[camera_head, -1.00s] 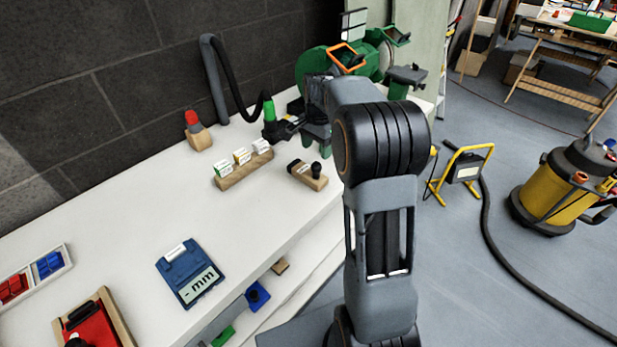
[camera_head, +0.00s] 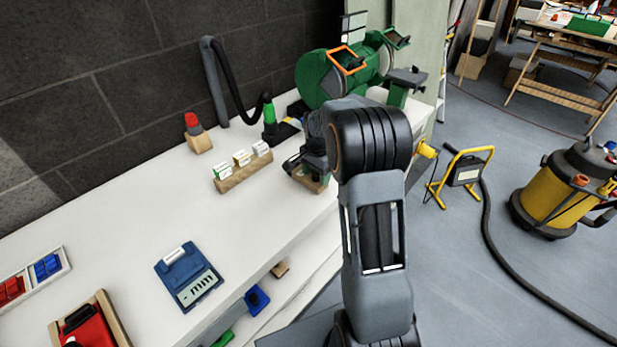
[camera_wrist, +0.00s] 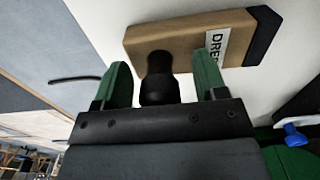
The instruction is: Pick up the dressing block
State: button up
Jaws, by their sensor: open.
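The dressing block, a wooden block (camera_wrist: 185,36) with a black end, a white label starting "DRE" and a black knob (camera_wrist: 157,78), lies on the white bench. In the wrist view my gripper (camera_wrist: 161,84) is open, with one green finger on each side of the knob. I cannot tell whether either finger touches the knob. In the head view my gripper (camera_head: 303,163) is over the block (camera_head: 312,184), hiding most of it.
A wooden rack (camera_head: 243,172) with several small boxes stands just left of the block. A green grinder (camera_head: 345,72) and a hose with a green nozzle (camera_head: 268,110) stand behind. The bench's front edge is close.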

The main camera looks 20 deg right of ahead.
jog(key=c, duration=1.2)
jog(key=shift+o, duration=0.2)
jog(key=shift+r, duration=0.1)
